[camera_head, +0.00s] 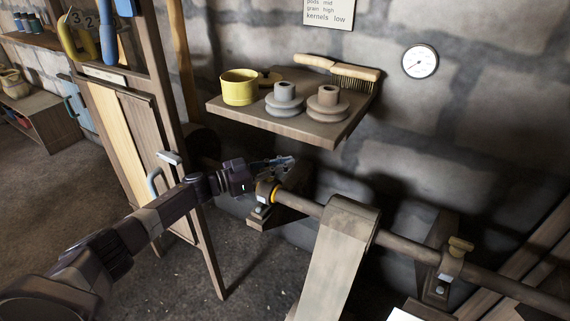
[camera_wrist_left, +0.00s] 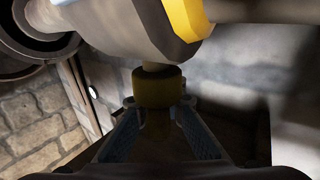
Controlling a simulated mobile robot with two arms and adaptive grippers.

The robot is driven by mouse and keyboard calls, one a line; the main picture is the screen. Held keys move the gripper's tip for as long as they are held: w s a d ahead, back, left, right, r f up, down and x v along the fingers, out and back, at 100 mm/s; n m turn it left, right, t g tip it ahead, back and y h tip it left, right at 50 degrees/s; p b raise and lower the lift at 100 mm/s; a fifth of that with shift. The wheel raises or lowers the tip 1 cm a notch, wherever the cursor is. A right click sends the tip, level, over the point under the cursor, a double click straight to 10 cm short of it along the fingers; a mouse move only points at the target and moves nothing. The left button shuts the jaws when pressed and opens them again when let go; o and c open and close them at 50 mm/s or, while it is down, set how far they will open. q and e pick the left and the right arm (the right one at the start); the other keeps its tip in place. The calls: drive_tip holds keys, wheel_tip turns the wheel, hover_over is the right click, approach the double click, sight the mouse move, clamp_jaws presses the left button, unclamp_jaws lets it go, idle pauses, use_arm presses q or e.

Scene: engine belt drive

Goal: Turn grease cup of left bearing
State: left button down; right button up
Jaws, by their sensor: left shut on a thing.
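The left bearing (camera_head: 264,190) sits at the left end of the long shaft (camera_head: 305,207), with a yellow part on it. In the left wrist view, its grey body (camera_wrist_left: 115,25) and yellow band (camera_wrist_left: 187,18) fill the top. The dark brass grease cup (camera_wrist_left: 157,86) of this bearing joins the body by a short neck. My left gripper (camera_head: 280,166) is at the left bearing in the head view; in the wrist view its fingers (camera_wrist_left: 158,112) are on both sides of the cup, shut on it. In the head view the gripper hides this cup. My right gripper is not in view.
A wall shelf (camera_head: 300,126) with a yellow pot (camera_head: 239,87), grey stepped pulleys (camera_head: 327,104) and a brush (camera_head: 350,75) stands above the gripper. A wide belt (camera_head: 342,240) hangs over the shaft. The right bearing (camera_head: 443,275) has its own brass cup (camera_head: 460,244). A wooden cabinet is at left.

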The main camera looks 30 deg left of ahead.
use_arm(q)
drive_tip(key=c, duration=2)
unclamp_jaws()
drive_tip(key=shift+o, duration=0.2)
